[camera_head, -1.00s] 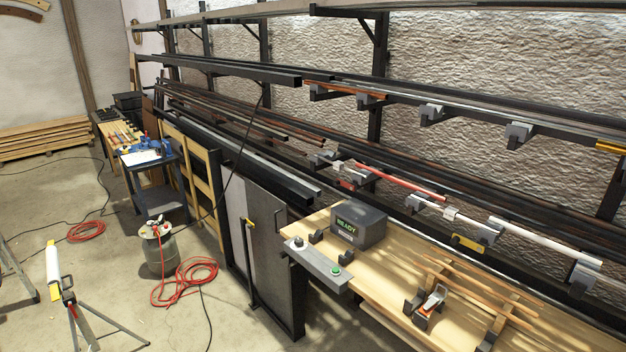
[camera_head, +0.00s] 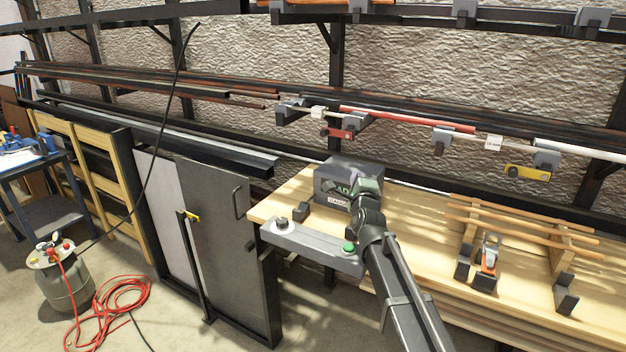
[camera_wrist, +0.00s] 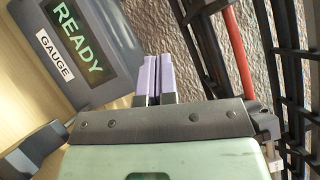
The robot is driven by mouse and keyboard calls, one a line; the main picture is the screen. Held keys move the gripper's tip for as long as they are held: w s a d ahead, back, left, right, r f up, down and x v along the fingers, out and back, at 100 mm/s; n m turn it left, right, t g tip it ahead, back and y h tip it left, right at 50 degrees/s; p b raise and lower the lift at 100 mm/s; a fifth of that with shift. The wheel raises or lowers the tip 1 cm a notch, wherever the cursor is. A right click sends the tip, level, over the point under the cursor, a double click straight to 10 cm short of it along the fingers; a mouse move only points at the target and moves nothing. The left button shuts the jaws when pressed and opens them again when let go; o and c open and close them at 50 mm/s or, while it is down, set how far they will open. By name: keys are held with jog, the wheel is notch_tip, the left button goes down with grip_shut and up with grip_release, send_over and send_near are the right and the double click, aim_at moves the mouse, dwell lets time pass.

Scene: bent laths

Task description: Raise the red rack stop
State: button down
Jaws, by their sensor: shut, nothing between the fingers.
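The red rack stop (camera_head: 341,134) is a small red block low on the rack rail, under the left end of a red rod (camera_head: 405,119), with a grey bracket beside it. My gripper (camera_head: 368,184) is in front of the grey gauge box (camera_head: 326,185), below and slightly right of the red stop and apart from it. In the wrist view, its two pale purple fingers (camera_wrist: 155,78) are together with nothing between them. The red rod also shows in the wrist view (camera_wrist: 238,50); I cannot make out the stop clearly there.
The gauge box, reading READY, stands on a wooden bench (camera_head: 420,210). A grey panel with a green button (camera_head: 349,248) is at its front edge. A yellow stop (camera_head: 527,173) is farther right on the rack. Thin wooden laths (camera_head: 520,218) rest across supports on the bench's right.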

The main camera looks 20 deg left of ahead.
jog(key=s+a+f+m+t+h+b, duration=0.1)
jog(key=s+a+m+t+h+b, duration=0.2)
jog(key=a+m+t+h+b, duration=0.4)
jog(key=a+m+t, duration=0.1)
jog(key=a+m, duration=0.4)
jog(key=m, duration=0.5)
jog(key=shift+t+h, duration=0.3)
jog(key=shift+t, duration=0.1)
jog(key=shift+a, duration=0.1)
jog(key=p, duration=0.7)
send_near(335, 134)
jog(key=w+a+r, duration=0.3)
jog(key=w+r, duration=0.1)
jog(key=shift+w+f, duration=0.1)
jog(key=shift+f, duration=0.15)
jog(key=shift+d+r, duration=0.1)
